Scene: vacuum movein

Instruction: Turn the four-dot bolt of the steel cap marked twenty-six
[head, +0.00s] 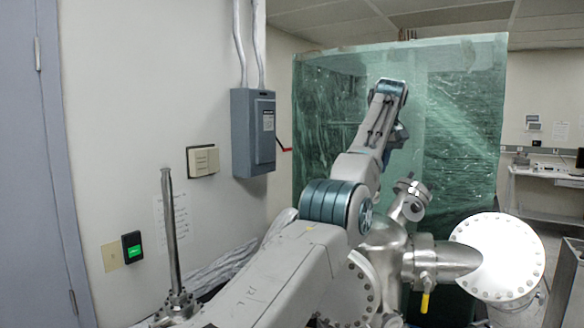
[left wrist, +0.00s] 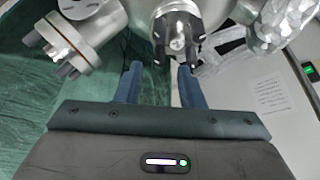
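My left gripper (left wrist: 159,68) is open in the left wrist view, with two blue fingers apart and nothing between them. A steel cap with several dark bolts (left wrist: 178,38) is just beyond the fingertips, nearest the right finger; I cannot tell whether they touch. A bolted flange with a copper-coloured ring (left wrist: 78,42) is at the upper left. No number or dots are legible. In the head view my left arm reaches up and forward, and its gripper is not clearly visible. A small bolted steel flange (head: 411,194) shows below the arm's end. My right gripper is not in view.
Steel vacuum piping (head: 440,262) with a large round flange (head: 505,252) stands at the right. A green translucent curtain (head: 455,120) hangs behind. A grey electrical box (head: 253,133) is on the left wall. A thin steel post (head: 170,235) stands at the lower left.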

